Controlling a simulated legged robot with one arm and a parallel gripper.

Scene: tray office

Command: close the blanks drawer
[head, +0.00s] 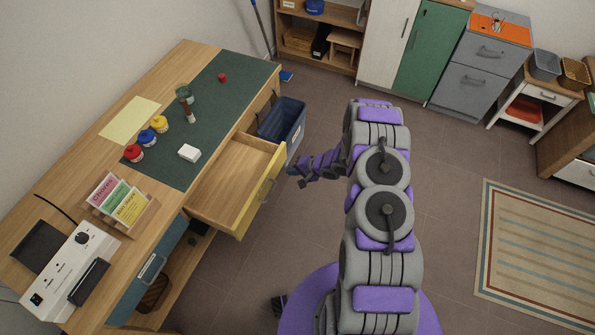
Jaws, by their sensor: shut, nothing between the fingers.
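A drawer with a yellow front (250,206) stands pulled out from the wooden desk (70,185). Its wooden inside looks empty, and a handle sits on its front. No label naming it as the blanks drawer can be read. A second drawer, with a blue front (148,273), sits flush in the desk nearer to me. My gripper (296,177) is shut and empty, just right of the yellow front near its far end. It appears apart from the drawer, though its small size makes the gap hard to judge.
A dark blue bin (291,128) stands beyond the open drawer, close to my gripper. A white block (189,152), paint pots and a card holder (122,207) are on the desk.

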